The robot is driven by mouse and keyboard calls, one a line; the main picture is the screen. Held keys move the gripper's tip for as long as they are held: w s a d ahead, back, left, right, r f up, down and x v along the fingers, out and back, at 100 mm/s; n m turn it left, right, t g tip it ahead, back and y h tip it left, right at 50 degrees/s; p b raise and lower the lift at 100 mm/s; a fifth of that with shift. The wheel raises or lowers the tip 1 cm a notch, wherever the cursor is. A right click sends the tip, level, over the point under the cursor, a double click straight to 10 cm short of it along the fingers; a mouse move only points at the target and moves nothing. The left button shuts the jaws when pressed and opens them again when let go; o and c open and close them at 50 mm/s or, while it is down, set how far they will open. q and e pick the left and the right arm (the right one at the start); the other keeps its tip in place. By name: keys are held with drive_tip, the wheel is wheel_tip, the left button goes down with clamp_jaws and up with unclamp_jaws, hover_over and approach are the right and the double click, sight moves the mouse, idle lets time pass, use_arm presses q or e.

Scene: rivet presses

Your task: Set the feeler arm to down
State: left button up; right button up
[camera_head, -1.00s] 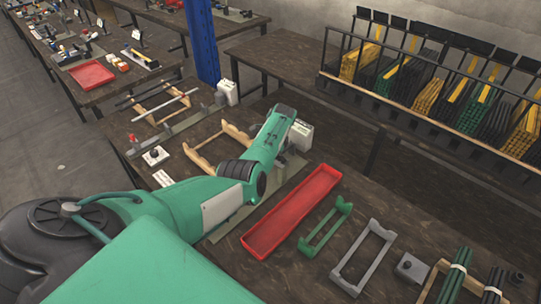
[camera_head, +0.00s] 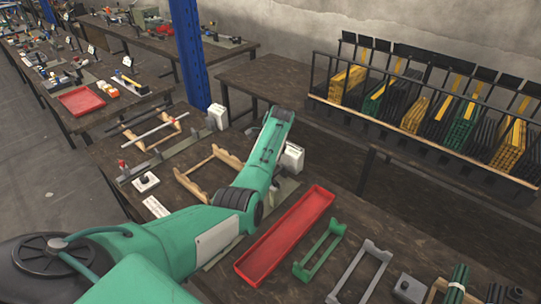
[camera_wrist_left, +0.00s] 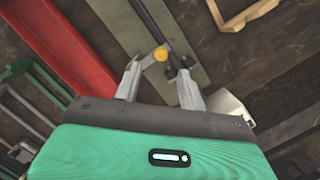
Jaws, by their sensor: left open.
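In the left wrist view a yellow ball knob (camera_wrist_left: 160,54) sits on a short pale arm, which I take to be the feeler arm. It lies beside a dark rod (camera_wrist_left: 172,38) on a grey-green base plate (camera_wrist_left: 185,25). My left gripper (camera_wrist_left: 162,72) is open, with its two grey fingers on either side of the knob. I cannot tell whether a finger touches it. In the head view my left arm hides the gripper and the feeler arm. Part of the base plate (camera_head: 288,188) and a white box (camera_head: 292,157) show beside the arm. My right gripper is out of view.
A long red tray (camera_head: 322,196) lies right of my left arm, with green (camera_head: 318,250) and grey (camera_head: 360,272) racks beyond. A wooden frame (camera_head: 190,183) lies left of the arm. A bin rack (camera_head: 410,125) stands at the back right.

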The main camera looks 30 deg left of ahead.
use_arm(q)
drive_tip(key=v, duration=0.5)
drive_tip(key=shift+b, duration=0.35)
drive_tip(key=shift+f, duration=0.1)
